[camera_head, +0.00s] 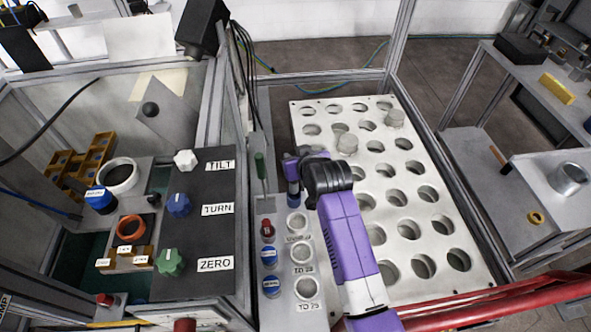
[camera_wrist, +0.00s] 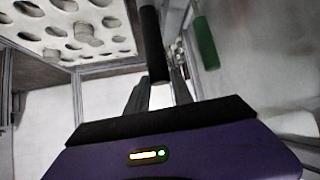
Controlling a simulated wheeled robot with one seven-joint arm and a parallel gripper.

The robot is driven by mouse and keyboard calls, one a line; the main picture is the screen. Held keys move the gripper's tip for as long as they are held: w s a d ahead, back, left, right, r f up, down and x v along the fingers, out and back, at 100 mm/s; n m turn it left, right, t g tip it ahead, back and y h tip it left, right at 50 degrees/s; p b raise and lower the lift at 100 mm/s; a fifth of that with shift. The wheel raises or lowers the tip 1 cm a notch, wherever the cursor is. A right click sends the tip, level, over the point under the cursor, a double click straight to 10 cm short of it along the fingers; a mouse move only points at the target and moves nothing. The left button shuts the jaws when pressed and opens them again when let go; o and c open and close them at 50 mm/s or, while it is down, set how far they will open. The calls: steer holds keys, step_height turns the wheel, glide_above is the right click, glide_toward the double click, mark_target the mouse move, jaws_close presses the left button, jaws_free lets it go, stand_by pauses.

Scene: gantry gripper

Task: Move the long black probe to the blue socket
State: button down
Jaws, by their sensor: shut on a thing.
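The long black probe (camera_wrist: 152,42) shows in the wrist view, between my gripper's fingers (camera_wrist: 158,88), which are shut on it. In the head view my gripper (camera_head: 293,175) is above the back part of the narrow grey panel, beside the green-handled tool; the probe cannot be made out there. I cannot tell which part is the blue socket. Blue round parts with white labels stand on the panel, one (camera_head: 269,257) behind another (camera_head: 271,287). A larger blue labelled cylinder (camera_head: 100,200) stands at the left.
A green handle (camera_head: 260,166) stands upright just left of my gripper, and close in the wrist view (camera_wrist: 206,42). A perforated white plate (camera_head: 400,165) lies to the right. A black knob panel (camera_head: 205,240) and frame posts are at left. Ringed holes (camera_head: 302,254) line the panel.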

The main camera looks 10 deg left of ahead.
step_height(320, 180, down, 6)
steer(key=shift+f, duration=0.3)
stand_by(0.3)
steer(key=c, duration=1.1)
jaws_free()
steer(key=v, duration=1.2)
